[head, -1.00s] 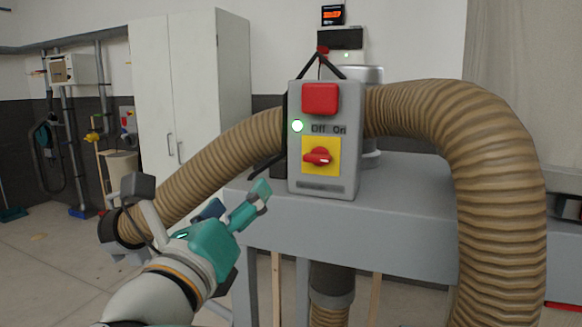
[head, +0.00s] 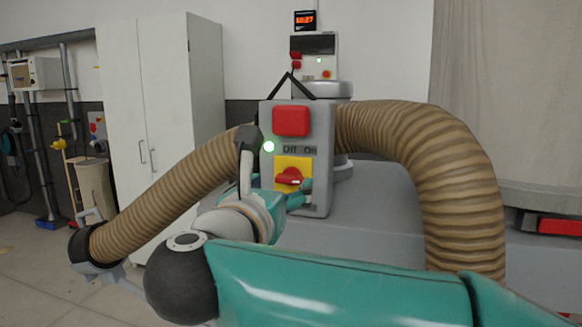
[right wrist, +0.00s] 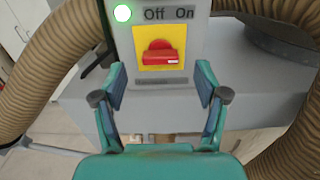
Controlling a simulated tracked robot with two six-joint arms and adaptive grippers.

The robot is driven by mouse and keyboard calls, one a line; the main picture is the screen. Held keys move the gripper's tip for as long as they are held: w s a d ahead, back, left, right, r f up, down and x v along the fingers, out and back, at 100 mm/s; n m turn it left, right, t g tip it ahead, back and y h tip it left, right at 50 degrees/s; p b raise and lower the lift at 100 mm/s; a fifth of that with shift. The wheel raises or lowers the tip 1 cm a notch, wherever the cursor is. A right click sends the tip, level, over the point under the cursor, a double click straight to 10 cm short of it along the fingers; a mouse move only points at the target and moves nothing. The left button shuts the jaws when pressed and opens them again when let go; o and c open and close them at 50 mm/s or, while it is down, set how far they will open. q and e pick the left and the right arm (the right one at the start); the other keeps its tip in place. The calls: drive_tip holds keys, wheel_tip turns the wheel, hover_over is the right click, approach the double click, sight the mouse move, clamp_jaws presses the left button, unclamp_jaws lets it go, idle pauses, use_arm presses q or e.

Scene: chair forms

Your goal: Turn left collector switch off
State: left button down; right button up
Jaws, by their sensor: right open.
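The collector switch box is grey (head: 320,190), with a red block (head: 291,121) on top, a lit green lamp (head: 269,147) and the labels Off and On. Its red rotary knob (head: 289,176) sits on a yellow plate; in the right wrist view the knob (right wrist: 160,56) has its bar lying level, with a white mark at its right end. My right gripper (right wrist: 160,80) is open and empty, its fingers either side below the knob, apart from it. In the head view this gripper (head: 299,193) is partly hidden behind my wrist. My left gripper is out of view.
A ribbed brown hose (head: 455,165) arches right of the box and another (head: 165,195) runs left to a black coupling (head: 84,248). The box stands on a grey bench (head: 385,215). A second machine with a green light (head: 318,45) stands behind. A white cabinet (head: 150,120) is at left.

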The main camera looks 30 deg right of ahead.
sight(287, 179)
drive_tip(key=shift+p+x, duration=0.45)
drive_tip(key=shift+x, duration=1.6)
drive_tip(key=shift+c, duration=0.2)
